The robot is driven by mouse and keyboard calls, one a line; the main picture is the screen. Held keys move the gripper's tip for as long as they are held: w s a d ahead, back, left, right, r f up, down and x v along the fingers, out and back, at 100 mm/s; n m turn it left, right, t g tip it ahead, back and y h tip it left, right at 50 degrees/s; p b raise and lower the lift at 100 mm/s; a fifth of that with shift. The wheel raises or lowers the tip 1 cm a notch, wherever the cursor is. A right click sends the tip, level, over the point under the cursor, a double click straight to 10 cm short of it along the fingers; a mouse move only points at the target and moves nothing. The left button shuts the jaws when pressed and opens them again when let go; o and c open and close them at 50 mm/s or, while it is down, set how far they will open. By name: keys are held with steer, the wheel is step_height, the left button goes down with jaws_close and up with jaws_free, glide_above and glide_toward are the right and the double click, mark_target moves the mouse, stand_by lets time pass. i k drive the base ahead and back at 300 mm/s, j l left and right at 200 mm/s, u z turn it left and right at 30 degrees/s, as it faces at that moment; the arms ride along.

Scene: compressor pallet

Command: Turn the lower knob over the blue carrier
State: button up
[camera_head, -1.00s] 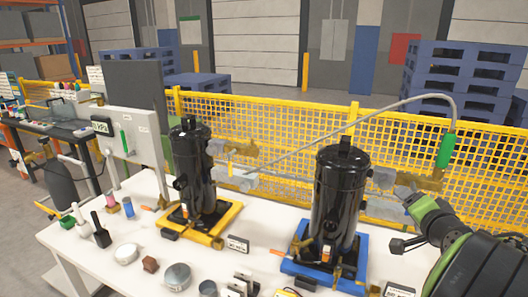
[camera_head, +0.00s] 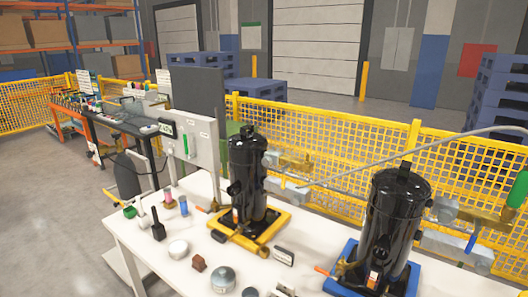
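The blue carrier (camera_head: 340,279) is at the lower right of the table, partly cut off by the bottom edge. A black compressor cylinder (camera_head: 394,225) stands upright on it. To the right of the cylinder are fittings at two heights. The upper one has a round grey knob-like part (camera_head: 445,210) and a brass body (camera_head: 487,215). I cannot tell clearly which part is the lower knob. My gripper is not in view.
A yellow carrier (camera_head: 272,233) with a second black cylinder (camera_head: 246,175) stands left of the blue one. Small tools and parts lie along the white table's (camera_head: 130,236) front. A yellow mesh fence (camera_head: 350,148) runs behind.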

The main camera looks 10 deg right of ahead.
mark_target(481, 267)
steer(key=z, duration=1.75)
steer(key=k+j+z, duration=0.1)
steer(key=j, duration=0.3)
steer(key=k+j+z, duration=0.1)
steer(key=j, duration=0.3)
steer(key=k+j, duration=0.15)
steer(key=j, duration=0.25)
steer(key=k+j+z, duration=0.15)
steer(key=j, duration=0.25)
steer(key=k, duration=0.6)
steer(key=i, duration=0.6)
